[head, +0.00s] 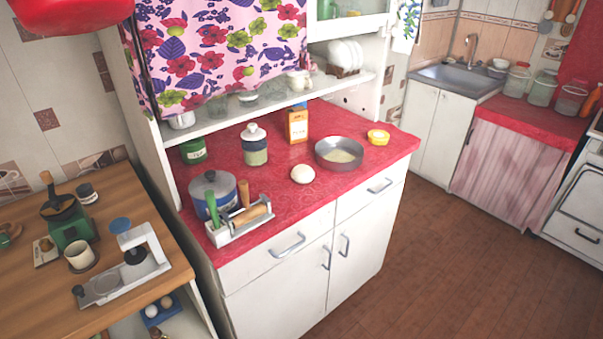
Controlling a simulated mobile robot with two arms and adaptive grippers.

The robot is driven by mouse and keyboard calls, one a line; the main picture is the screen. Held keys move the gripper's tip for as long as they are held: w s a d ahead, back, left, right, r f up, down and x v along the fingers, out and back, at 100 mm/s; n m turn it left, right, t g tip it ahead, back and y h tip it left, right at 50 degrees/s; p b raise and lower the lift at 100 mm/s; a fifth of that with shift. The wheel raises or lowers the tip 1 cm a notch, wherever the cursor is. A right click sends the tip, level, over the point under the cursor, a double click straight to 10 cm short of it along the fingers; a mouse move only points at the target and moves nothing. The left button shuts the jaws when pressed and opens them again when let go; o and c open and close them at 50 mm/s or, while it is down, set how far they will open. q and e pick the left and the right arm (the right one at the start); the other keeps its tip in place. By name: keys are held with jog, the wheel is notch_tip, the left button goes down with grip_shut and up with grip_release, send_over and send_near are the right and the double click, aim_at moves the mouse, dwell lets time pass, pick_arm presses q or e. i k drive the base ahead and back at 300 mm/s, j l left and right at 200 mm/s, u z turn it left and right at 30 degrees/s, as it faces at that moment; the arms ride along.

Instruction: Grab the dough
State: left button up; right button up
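The dough (303,174) is a pale, round ball on the red countertop (283,205) of the white cabinet. It lies near the front edge, left of and in front of a grey round pan (339,153) with something pale yellow inside. The dough stands free, and nothing covers it. Neither of my grippers shows in the head view.
A blue pot (214,190) and a holder with rolling pins (240,222) stand left of the dough. Behind are a jar (254,149), an orange box (297,125) and a shelf (255,108). A yellow round item (378,137) sits right. The brown floor (440,260) in front is clear.

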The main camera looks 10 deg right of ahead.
aim_at(300, 175)
jog(key=i+l, duration=0.15)
jog(key=l, duration=0.15)
jog(key=i+l, duration=0.1)
jog(key=l, duration=0.15)
jog(key=i+l+u, duration=0.15)
jog(key=l+u, duration=0.6)
jog(key=i+l+u, duration=0.1)
jog(key=l+u, duration=0.25)
jog(key=u, duration=0.5)
